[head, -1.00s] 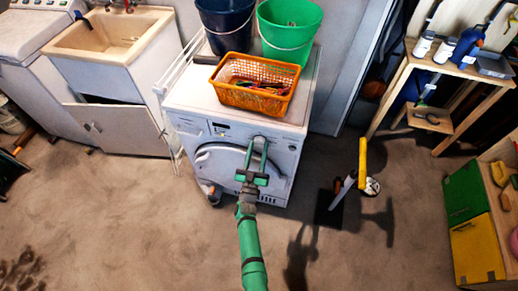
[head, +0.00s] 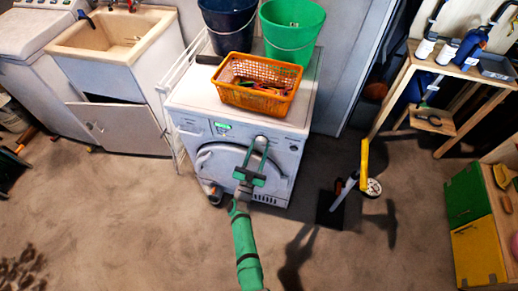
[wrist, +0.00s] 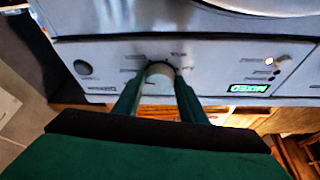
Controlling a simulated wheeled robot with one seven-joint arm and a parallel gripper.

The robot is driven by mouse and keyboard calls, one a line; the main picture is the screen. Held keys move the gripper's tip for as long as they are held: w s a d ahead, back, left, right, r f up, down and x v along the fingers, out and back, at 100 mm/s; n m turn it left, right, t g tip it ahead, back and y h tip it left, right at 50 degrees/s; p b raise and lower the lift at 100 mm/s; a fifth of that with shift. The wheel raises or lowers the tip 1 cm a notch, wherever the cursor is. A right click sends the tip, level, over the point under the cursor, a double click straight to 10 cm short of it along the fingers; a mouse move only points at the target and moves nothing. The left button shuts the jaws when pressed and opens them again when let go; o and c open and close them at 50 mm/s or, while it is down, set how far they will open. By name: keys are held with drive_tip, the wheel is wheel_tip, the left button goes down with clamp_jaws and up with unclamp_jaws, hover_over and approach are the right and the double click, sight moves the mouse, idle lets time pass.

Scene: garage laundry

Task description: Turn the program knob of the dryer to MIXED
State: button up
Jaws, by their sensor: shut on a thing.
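The white dryer (head: 288,172) stands in the middle of the head view, with its control panel along the upper front. Its round program knob (wrist: 160,69) is on the panel in the wrist view. My gripper (wrist: 160,82) is shut on the knob, one green finger on each side. In the head view my gripper (head: 260,146) reaches up to the panel, and its fingers mostly hide the knob. The dryer's display (wrist: 249,88) is lit green and reads MIXED. The display also shows small and green in the head view (head: 222,126).
An orange basket (head: 262,98) and two buckets, dark blue (head: 226,25) and green (head: 292,30), stand on the dryer. A second round button (wrist: 83,67) is on the panel. A yellow-handled thing (head: 364,158) stands right of the dryer.

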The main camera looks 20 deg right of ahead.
drive_tip(key=o, duration=1.1)
drive_tip(key=shift+c, duration=0.2)
drive_tip(key=v, duration=1.1)
drive_tip(key=shift+d, duration=0.1)
